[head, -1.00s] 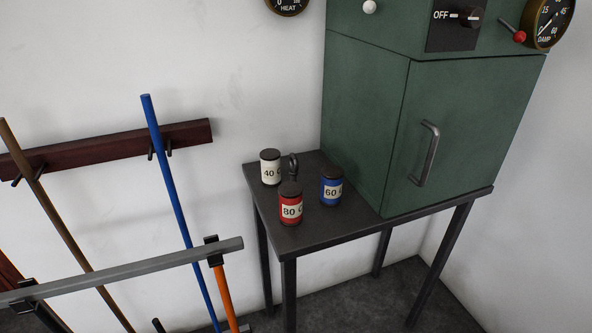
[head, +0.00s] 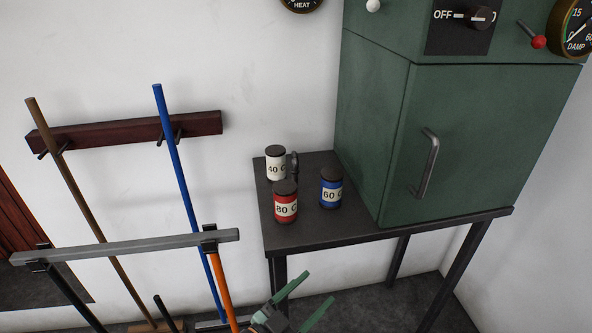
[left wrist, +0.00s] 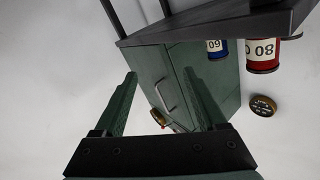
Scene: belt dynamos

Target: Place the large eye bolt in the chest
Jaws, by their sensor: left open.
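My right gripper is not in view.
A white can (head: 276,167), a red can (head: 286,209) and a blue can (head: 331,192) crowd the bolt on the table (head: 345,232). A grey rail (head: 130,246) and long poles, including a blue one (head: 180,170), stand at left.

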